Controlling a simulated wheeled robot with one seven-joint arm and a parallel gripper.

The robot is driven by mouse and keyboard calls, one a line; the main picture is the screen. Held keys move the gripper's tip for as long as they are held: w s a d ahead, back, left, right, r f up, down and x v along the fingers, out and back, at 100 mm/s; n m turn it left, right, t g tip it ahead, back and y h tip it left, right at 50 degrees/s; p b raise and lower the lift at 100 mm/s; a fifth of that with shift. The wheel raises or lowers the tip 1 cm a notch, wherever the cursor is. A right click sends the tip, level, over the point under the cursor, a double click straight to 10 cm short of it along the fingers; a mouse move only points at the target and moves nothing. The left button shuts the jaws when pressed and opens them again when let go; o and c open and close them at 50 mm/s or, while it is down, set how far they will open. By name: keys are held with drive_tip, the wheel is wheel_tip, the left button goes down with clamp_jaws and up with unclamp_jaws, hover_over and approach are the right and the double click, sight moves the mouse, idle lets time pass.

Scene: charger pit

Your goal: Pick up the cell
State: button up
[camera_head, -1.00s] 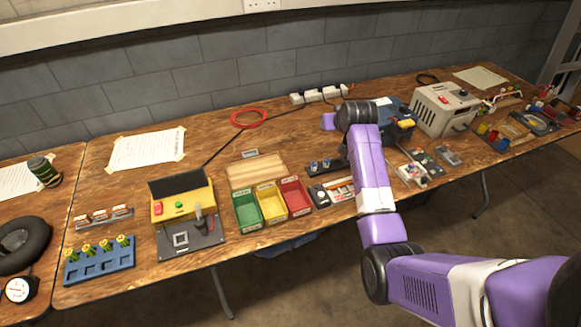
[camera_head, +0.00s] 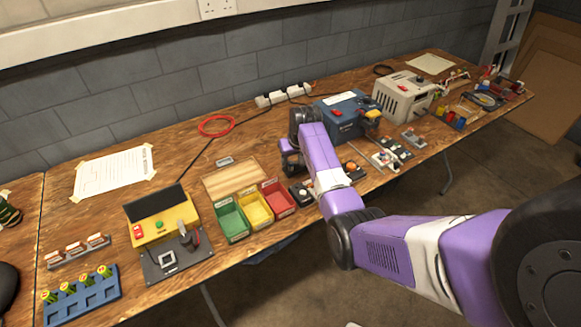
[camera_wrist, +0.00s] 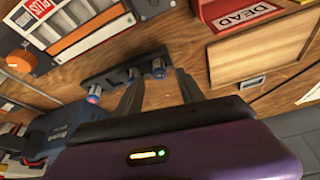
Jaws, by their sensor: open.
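In the wrist view, a dark holder strip (camera_wrist: 115,77) on the wooden bench carries small cylinders with blue ends. One cylinder (camera_wrist: 158,69) shows just beyond and between my gripper's (camera_wrist: 159,88) fingertips, apart from them as far as I can tell. Another cylinder (camera_wrist: 93,96) sits left of the fingers. My gripper is open with nothing visible between its fingers. In the head view its purple hand (camera_head: 291,160) is over the middle of the bench, and its fingers and the holder strip are hidden. Several green-and-yellow cells (camera_head: 67,288) stand in a blue rack (camera_head: 90,306) at the front left.
A red bin (camera_wrist: 256,18) marked DEAD and a wooden tray (camera_wrist: 262,62) lie right of the fingers in the wrist view. An orange-and-grey device (camera_wrist: 30,50) and a blue box (camera_wrist: 62,130) are at left. A yellow tester (camera_head: 160,226) stands left of the bins.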

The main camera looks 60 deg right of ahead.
sight(291, 163)
drive_tip(key=shift+x, duration=1.55)
drive_tip(key=shift+c, duration=0.5)
drive_tip(key=shift+r, duration=0.1)
clamp_jaws()
